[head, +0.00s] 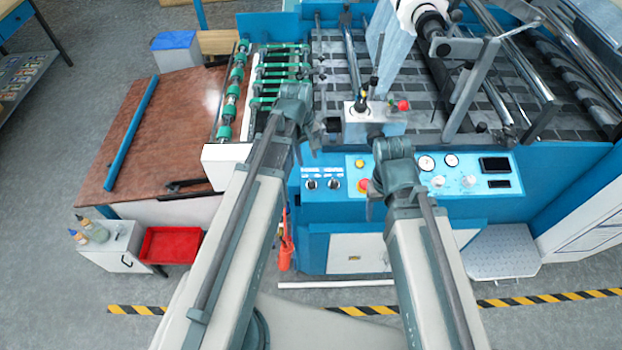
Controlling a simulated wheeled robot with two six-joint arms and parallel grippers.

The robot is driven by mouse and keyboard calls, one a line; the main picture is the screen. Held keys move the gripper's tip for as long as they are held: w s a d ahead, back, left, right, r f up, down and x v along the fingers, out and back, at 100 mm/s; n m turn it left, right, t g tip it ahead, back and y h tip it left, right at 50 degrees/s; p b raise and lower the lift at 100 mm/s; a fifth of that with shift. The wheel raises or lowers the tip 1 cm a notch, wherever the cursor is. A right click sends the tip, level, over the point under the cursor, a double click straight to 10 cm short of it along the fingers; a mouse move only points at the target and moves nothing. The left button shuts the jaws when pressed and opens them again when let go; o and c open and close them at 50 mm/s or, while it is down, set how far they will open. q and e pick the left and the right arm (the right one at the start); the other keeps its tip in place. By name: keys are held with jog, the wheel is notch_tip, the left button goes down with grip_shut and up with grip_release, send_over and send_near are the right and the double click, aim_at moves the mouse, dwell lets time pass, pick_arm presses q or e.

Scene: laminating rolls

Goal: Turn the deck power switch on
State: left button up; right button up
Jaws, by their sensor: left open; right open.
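A light-blue control panel (470,182) runs along the front of the blue laminating machine. At its left end are two black rotary knobs (311,184) (335,184) under small labels too small to read. I cannot tell which one is the deck power switch, or its setting. My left gripper (308,152) is open and appears above the left end of the panel, over the knobs in the picture. My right gripper (370,208) is open at the panel's front edge, right of the knobs, beside a red button (362,186) on a yellow base. Both look empty; their fingertips are small and partly hidden.
Two gauges (427,163) and dark displays (494,165) sit on the panel's right side. A small box with a red knob (403,105) stands above the panel. A brown table (150,130) is at left. A red tray (171,245) is below it.

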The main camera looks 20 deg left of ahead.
aim_at(312, 182)
pick_arm(q)
jog(key=f+b, duration=0.8)
jog(key=f, duration=0.1)
jog(key=w+d+f+b, duration=0.1)
jog(key=f+b, duration=0.3)
jog(key=b, duration=0.1)
jog(key=shift+f, duration=0.2)
jog(key=shift+r, duration=0.1)
grip_shut()
